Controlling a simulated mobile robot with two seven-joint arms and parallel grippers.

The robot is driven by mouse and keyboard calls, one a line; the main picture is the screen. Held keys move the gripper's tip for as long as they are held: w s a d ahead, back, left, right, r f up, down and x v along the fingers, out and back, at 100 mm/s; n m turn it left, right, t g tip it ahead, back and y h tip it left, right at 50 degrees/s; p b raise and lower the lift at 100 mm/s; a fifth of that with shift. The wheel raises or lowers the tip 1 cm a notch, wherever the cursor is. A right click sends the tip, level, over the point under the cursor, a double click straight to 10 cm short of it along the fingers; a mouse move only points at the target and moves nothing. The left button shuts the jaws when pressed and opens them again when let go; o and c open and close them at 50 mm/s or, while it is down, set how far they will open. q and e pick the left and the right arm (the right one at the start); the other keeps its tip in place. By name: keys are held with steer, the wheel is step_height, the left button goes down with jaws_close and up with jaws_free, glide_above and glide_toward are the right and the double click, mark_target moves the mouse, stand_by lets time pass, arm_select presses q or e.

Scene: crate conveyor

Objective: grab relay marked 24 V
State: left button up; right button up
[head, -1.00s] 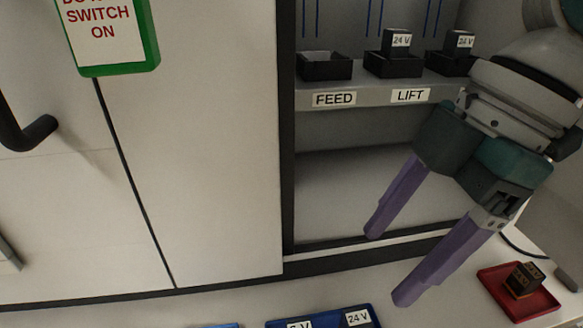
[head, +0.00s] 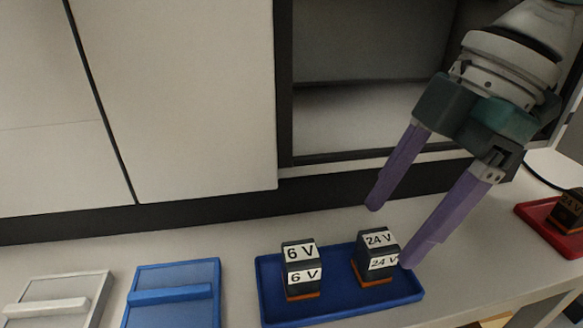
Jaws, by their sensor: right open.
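A dark relay marked 24 V (head: 376,257) with an orange base stands upright at the right side of a blue tray (head: 337,308). Beside it, to its left in the same tray, stands a relay marked 6 V (head: 300,268). My right gripper (head: 390,236) is open and empty, with two purple fingers pointing down. In the picture its right fingertip overlaps the right edge of the 24 V relay; I cannot tell whether they touch. My left gripper is not in view.
A blue lid-like tray (head: 150,311) and a grey one (head: 32,317) lie at the left. The cabinet (head: 180,100) stands behind the counter.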

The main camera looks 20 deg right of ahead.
mark_target(381, 239)
steer(key=b+x, duration=0.1)
steer(key=x, duration=0.3)
steer(key=shift+w+f+b, duration=0.1)
steer(key=shift+f+b, duration=0.2)
steer(key=shift+r, duration=0.1)
jaws_close()
